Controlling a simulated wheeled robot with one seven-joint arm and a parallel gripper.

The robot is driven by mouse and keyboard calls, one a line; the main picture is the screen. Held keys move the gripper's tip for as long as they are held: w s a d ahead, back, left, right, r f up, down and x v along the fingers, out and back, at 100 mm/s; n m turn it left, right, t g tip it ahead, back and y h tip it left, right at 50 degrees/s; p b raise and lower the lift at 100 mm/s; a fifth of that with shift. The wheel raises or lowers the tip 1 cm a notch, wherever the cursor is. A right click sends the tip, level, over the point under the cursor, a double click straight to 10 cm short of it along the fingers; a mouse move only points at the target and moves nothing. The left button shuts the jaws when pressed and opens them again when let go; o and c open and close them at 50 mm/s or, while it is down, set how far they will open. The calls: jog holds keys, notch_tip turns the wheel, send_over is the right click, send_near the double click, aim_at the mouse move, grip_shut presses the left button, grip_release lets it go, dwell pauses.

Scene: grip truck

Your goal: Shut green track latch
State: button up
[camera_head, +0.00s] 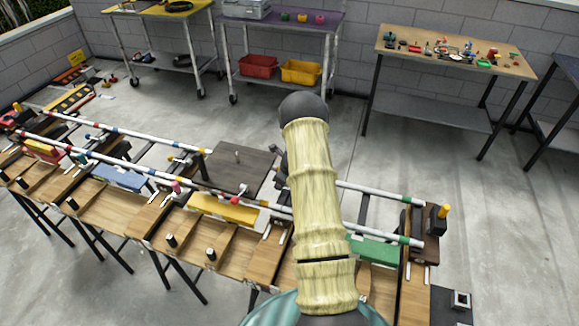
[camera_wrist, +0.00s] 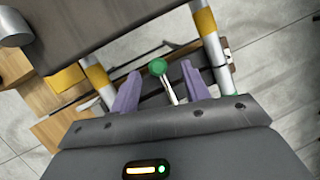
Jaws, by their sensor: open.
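The green track latch shows in the wrist view as a round green knob (camera_wrist: 157,67) on a pale, thin lever. My gripper (camera_wrist: 160,72) is open, with one purple finger on each side of the knob. The knob appears between the fingertips, and I cannot tell whether either finger touches it. In the head view my own arm covers the middle of the track and hides the latch and most of my gripper.
White rails (camera_head: 372,228) with coloured bands run along the wooden bench. A yellow block (camera_head: 224,207), a green block (camera_head: 376,250) and a dark plate (camera_head: 236,166) lie along them. Another rail (camera_wrist: 207,30) passes close to my fingers. Clear floor lies behind the track.

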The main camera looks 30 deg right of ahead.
jog(key=v, duration=1.2)
jog(key=shift+r+b, duration=0.2)
jog(key=shift+b, duration=0.1)
jog(key=shift+d, duration=0.1)
